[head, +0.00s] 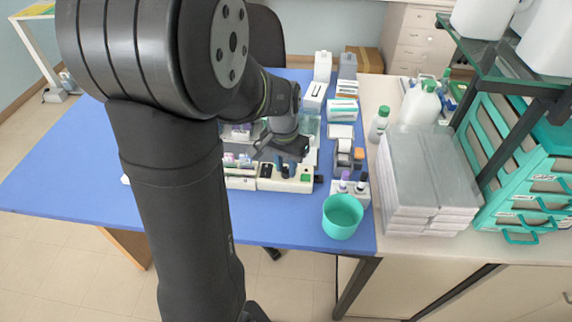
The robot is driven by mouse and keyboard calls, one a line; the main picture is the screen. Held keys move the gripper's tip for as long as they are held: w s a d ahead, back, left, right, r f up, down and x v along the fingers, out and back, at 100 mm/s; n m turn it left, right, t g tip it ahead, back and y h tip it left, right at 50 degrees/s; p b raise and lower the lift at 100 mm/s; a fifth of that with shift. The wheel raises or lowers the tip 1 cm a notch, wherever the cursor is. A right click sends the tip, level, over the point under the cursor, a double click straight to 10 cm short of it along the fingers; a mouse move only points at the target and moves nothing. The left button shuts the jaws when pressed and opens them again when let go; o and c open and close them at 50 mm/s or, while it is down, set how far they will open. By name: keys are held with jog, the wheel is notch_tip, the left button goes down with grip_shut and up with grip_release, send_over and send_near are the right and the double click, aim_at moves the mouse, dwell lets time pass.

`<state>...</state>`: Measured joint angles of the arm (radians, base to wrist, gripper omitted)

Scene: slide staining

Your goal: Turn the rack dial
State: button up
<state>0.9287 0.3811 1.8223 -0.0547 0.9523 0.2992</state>
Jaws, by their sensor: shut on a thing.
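The staining rack unit (240,183) stands on the blue table, partly hidden behind my arm. Its cream front panel carries a dark display-like patch, a green button (304,177) and a small dark knob, the rack dial (285,173). My gripper (281,160) points down at the panel from above, with its fingers closed at the dial. The fingers cover part of the dial, and its angle is too small to read.
A turquoise cup (342,216) stands at the table's front right edge. Small bottles (362,183) and boxes (343,110) line the right side. Stacked slide boxes (430,175) sit on the side counter. The table's left part is clear.

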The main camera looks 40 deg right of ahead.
aim_at(283, 171)
jog(key=n, duration=0.4)
jog(key=shift+n, duration=0.4)
jog(key=n, duration=0.3)
jog(key=shift+n, duration=0.3)
jog(key=n, duration=0.4)
jog(key=shift+t, duration=0.3)
jog(key=shift+n, duration=2.2)
jog(key=o, duration=1)
jog(key=shift+a, duration=0.1)
jog(key=r, duration=1.7)
jog(key=shift+s+a+r, duration=0.15)
jog(key=shift+a+r, duration=0.1)
jog(key=shift+a, duration=0.15)
jog(key=shift+f, duration=0.15)
